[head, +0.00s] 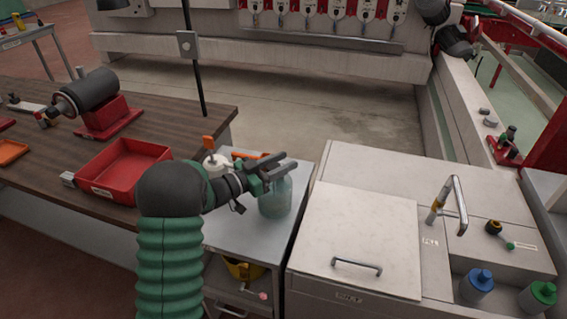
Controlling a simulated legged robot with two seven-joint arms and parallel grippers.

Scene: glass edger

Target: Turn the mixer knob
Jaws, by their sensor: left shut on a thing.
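My left gripper (279,168) reaches in from the left over the small grey table (232,240). It is shut at the top of a translucent greenish jar (275,200); the arm and fingers hide the jar's neck. I cannot tell whether the jar's base touches the table. A small black knob with a yellowish ring (493,227) is on the white machine top at the right, far from this gripper. It may be the mixer knob; its label is too small to read. A green-tipped part (510,245) is beside it. My right gripper is not in view.
A white lid with a handle (358,265) lies between jar and knob. A metal spout (455,200) rises left of the knob. Blue-capped (477,285) and green-capped (538,298) bottles stand in front. A red tray (125,170) is on the wooden bench.

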